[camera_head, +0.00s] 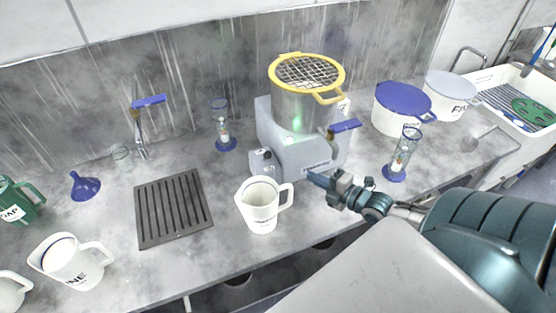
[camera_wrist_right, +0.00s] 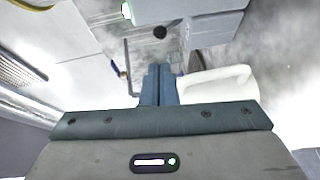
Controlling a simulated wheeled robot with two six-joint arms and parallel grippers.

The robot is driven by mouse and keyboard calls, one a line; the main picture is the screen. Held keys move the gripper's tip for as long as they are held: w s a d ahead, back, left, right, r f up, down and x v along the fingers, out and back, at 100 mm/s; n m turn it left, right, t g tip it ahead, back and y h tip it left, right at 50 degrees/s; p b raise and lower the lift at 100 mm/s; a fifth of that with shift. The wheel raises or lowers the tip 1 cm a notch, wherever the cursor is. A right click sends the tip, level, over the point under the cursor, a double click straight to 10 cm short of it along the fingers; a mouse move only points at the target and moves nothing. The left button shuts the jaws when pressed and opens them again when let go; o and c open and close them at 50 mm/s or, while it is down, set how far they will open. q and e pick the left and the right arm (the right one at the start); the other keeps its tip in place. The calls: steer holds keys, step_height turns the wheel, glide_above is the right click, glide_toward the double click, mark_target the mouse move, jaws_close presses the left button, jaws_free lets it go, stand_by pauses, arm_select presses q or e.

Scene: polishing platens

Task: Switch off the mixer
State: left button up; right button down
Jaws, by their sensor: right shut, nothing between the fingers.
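The mixer (camera_head: 300,155) is a grey machine on the counter with a metal bowl (camera_head: 300,108) under a yellow-rimmed mesh lid. A blue lever (camera_head: 343,126) sticks out at its right, and a small dark knob (camera_head: 266,154) is on its front left. A green glow shows near the bowl's foot. My right gripper (camera_head: 314,178) is shut and empty, close in front of the mixer's lower front; contact cannot be told. My left gripper is out of view.
A glass cylinder with a blue base (camera_head: 394,173) stands to the right. A drain grate (camera_head: 173,208) lies left. A blue-lidded pot (camera_head: 402,108) is behind right.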

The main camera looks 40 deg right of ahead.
steer(key=shift+w, duration=0.1)
steer(key=b, duration=1.2)
glide_toward(270, 156)
steer(key=w+f, duration=0.1)
steer(key=w, duration=0.3)
steer(key=shift+w+a+b, duration=0.2)
steer(key=shift+w+a, duration=0.15)
steer(key=shift+w, duration=0.3)
steer(key=shift+w+a+b, duration=0.15)
steer(key=shift+w+a, duration=0.25)
steer(key=shift+w, duration=0.25)
steer(key=shift+r, duration=0.1)
